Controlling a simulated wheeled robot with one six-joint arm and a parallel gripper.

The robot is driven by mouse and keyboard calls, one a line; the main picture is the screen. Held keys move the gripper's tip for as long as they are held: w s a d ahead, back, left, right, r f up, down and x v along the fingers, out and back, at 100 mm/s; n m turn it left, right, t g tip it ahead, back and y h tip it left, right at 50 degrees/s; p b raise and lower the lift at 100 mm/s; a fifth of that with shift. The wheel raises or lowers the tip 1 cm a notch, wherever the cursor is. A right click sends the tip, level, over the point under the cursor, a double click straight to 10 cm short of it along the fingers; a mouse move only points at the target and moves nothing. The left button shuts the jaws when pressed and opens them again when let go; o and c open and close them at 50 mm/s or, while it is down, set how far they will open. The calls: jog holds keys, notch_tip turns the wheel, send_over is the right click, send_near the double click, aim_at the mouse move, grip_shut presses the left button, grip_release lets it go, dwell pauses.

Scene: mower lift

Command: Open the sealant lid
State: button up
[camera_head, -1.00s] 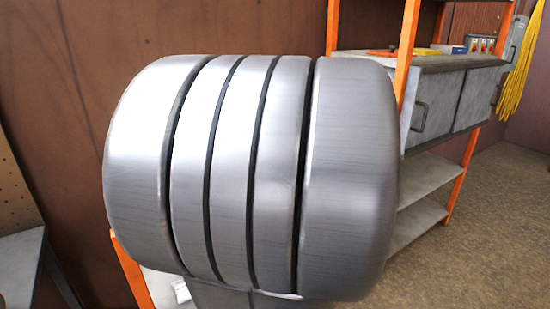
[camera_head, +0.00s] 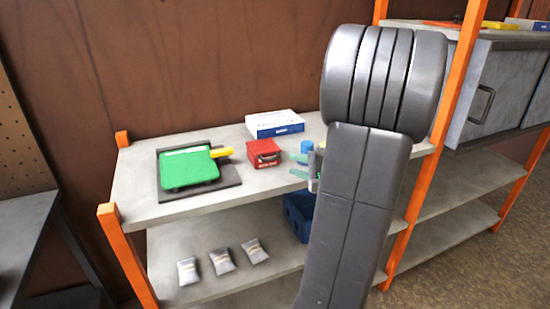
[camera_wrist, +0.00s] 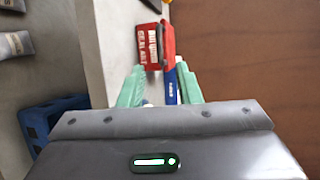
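The red sealant box (camera_head: 264,155) stands on the upper shelf, with a dark label on its front. Its lid looks closed in the head view, though the small size makes this hard to judge. In the wrist view the box (camera_wrist: 149,46) lies beyond my fingertips, its lettering turned sideways. The red lid (camera_wrist: 168,44) shows along its right side. My gripper (camera_head: 296,166) is to the right of the box, apart from it. Its green fingers stand apart in the wrist view (camera_wrist: 160,84), with nothing held between them.
A white and blue box (camera_head: 275,124) lies behind the sealant. A green case (camera_head: 188,168) with a yellow part lies on a dark mat (camera_head: 228,176) to the left. A blue object (camera_head: 306,146) stands near my fingers. The lower shelf holds three pouches (camera_head: 221,261) and a blue bin (camera_head: 297,218).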

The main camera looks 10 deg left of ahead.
aim_at(273, 159)
jog(key=p+x, duration=0.1)
jog(key=x, duration=0.8)
jog(key=shift+w+a, duration=0.15)
jog(key=shift+a, duration=0.1)
jog(key=shift+c, duration=0.2)
jog(key=shift+f, duration=0.1)
grip_shut()
